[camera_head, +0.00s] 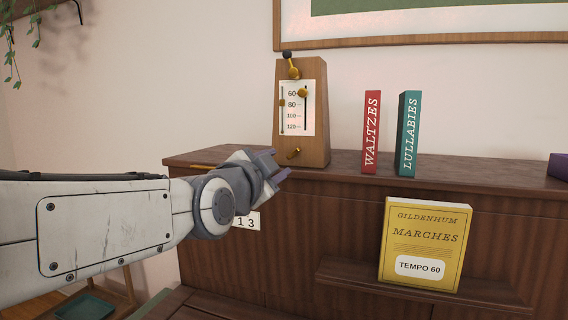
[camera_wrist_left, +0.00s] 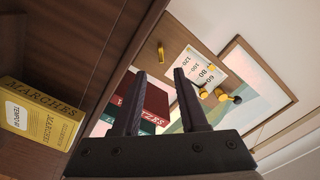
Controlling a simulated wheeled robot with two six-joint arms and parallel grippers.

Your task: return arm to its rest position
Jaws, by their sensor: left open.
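My left arm (camera_head: 110,225) reaches in from the left in the head view. My left gripper (camera_head: 278,165) is open and empty, in front of the piano-like cabinet's top edge and below the wooden metronome (camera_head: 316,155). In the left wrist view its two dark fingers (camera_wrist_left: 158,78) stand apart with nothing between them. The metronome also shows there, tilted in the picture (camera_wrist_left: 165,75), beyond the fingertips. My right gripper is in neither view.
The dark wooden cabinet (camera_head: 350,205) carries a red WALTZES book (camera_head: 371,132) and a teal LULLABIES book (camera_head: 409,133), both upright. A yellow MARCHES book (camera_head: 425,240) marked TEMPO 60 leans on the ledge (camera_head: 340,272).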

